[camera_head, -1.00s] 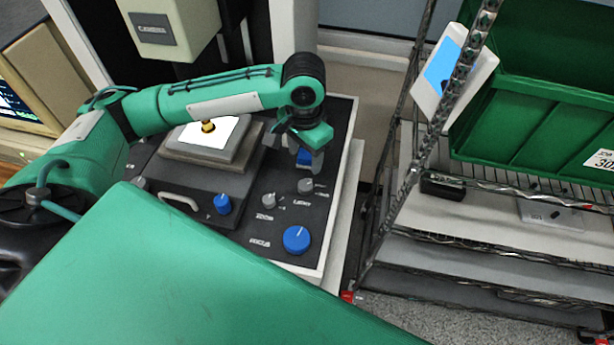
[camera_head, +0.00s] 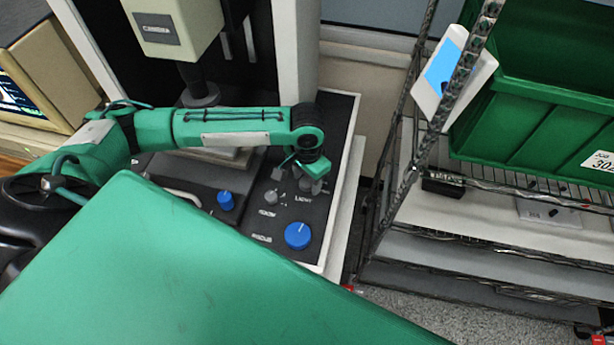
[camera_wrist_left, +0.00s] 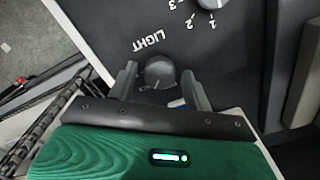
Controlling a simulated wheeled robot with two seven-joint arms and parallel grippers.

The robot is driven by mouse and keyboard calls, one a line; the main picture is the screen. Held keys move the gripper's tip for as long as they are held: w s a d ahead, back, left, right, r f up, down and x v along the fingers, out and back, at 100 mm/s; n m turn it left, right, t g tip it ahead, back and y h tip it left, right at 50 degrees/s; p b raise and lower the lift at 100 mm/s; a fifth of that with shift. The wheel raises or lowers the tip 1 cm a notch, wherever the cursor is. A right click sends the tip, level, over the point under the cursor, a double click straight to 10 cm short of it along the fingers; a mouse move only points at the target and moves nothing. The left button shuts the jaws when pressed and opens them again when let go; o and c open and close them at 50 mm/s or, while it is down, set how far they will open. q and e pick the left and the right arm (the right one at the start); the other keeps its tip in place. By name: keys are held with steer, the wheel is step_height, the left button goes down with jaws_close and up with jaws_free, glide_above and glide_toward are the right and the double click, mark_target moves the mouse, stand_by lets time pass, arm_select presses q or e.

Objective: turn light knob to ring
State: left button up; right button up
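The grey light knob (camera_wrist_left: 158,72) stands on the dark panel beside the printed word LIGHT in the left wrist view. My left gripper (camera_wrist_left: 159,76) is open, with one finger on each side of the knob and narrow gaps showing between. In the head view my left gripper (camera_head: 300,168) hangs over the light knob (camera_head: 313,186) and hides part of it. The small markings around the knob are partly covered, so I cannot read its setting. My right gripper is not in view.
The instrument column (camera_head: 295,50) stands behind. A wire rack with a green bin (camera_head: 530,120) is at the right.

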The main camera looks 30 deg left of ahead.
arm_select(q)
steer(key=c, duration=0.8)
steer(key=shift+r+m+p, duration=0.25)
steer(key=shift+m+p, duration=0.45)
steer(key=shift+p, duration=0.25)
steer(key=shift+m+p, duration=1.1)
steer(key=shift+p, duration=0.15)
steer(key=m+p, duration=0.2)
steer(key=m, duration=0.1)
steer(key=shift+f+m+p, duration=0.15)
steer(key=shift+m+p, duration=0.6)
steer(key=shift+m, duration=0.45)
